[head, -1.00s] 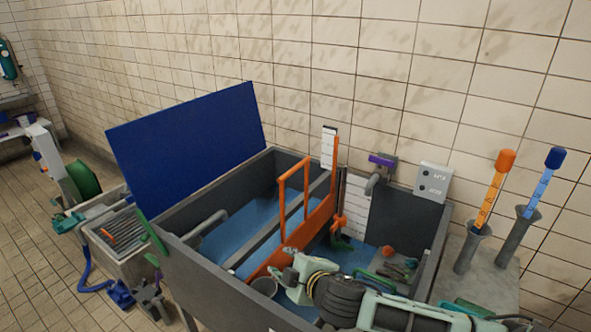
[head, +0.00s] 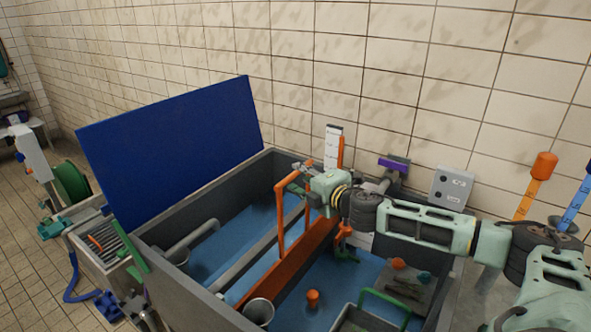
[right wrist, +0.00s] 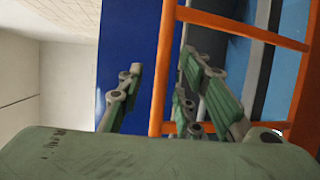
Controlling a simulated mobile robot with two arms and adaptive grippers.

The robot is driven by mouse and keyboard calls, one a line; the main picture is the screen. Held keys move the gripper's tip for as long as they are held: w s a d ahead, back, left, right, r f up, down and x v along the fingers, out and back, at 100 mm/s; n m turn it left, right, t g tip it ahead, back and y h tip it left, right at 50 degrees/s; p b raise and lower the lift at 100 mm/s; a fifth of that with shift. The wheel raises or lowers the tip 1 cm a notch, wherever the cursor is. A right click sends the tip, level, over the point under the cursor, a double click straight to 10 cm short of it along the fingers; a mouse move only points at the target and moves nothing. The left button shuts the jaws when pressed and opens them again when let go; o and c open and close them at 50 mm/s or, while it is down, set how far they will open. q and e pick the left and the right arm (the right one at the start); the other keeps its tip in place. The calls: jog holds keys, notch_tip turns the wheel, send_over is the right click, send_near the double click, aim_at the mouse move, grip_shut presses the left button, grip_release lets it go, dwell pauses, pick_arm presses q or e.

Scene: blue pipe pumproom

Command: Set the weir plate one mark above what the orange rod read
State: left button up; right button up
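The orange weir plate (head: 297,262) stands across the tank, with a tall orange handle frame (head: 280,222) on it. A white upright scale (head: 333,143) with dark marks is at its back end. My right gripper (head: 298,184) is at the upper part of the handle frame. In the right wrist view its green fingers (right wrist: 162,68) are apart, one on each side of an upright orange bar (right wrist: 160,100), with gaps visible. The orange rod (head: 533,185) stands at the right; its lower part is hidden behind my right arm. My left gripper is not in view.
A blue rod (head: 575,210) stands beside the orange one. The tank (head: 190,305) has grey walls and a raised blue panel (head: 175,150) behind. A grey box (head: 452,188) and a purple-topped pipe (head: 393,164) are at the back wall. An orange float (head: 313,297) lies in the water.

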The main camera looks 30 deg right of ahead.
aim_at(297, 174)
jog(key=w, duration=0.2)
jog(key=shift+w+d+f, duration=0.15)
jog(key=shift+w+f, duration=0.2)
jog(key=shift+f, duration=0.05)
jog(key=shift+w+f+p, duration=0.1)
jog(key=shift+w+p, duration=0.25)
jog(key=shift+w, duration=0.1)
jog(key=c, duration=0.7)
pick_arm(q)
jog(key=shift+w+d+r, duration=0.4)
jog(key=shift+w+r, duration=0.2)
pick_arm(e)
grip_shut()
